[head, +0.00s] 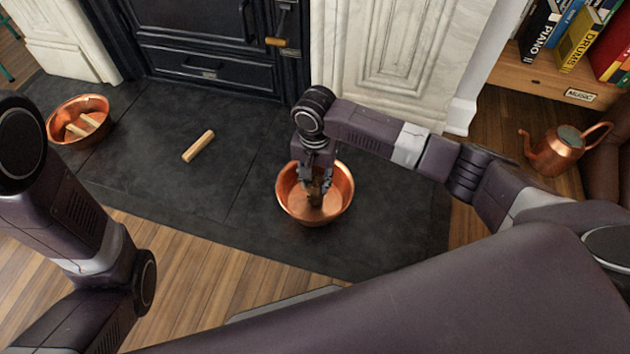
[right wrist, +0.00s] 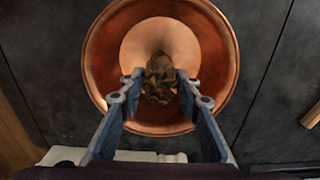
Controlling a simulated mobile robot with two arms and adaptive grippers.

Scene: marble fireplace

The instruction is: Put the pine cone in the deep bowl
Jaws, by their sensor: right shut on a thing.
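A brown pine cone (right wrist: 159,78) is between the fingers of my right gripper (right wrist: 160,88), which is shut on it. The deep copper bowl (head: 341,208) stands on the dark hearth, in the middle of the head view. In the right wrist view the bowl (right wrist: 104,60) is under the pine cone. In the head view my right gripper (head: 314,186) points down over the bowl's opening, with the pine cone (head: 315,196) inside the rim's outline. I cannot tell whether the cone touches the bowl. My left gripper is not in view.
A second copper bowl (head: 94,102) with wooden sticks stands at the left of the hearth. A loose stick (head: 198,146) lies between the bowls. A copper kettle (head: 560,150) stands at the right, below a bookshelf (head: 545,78). The hearth (head: 215,195) is otherwise clear.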

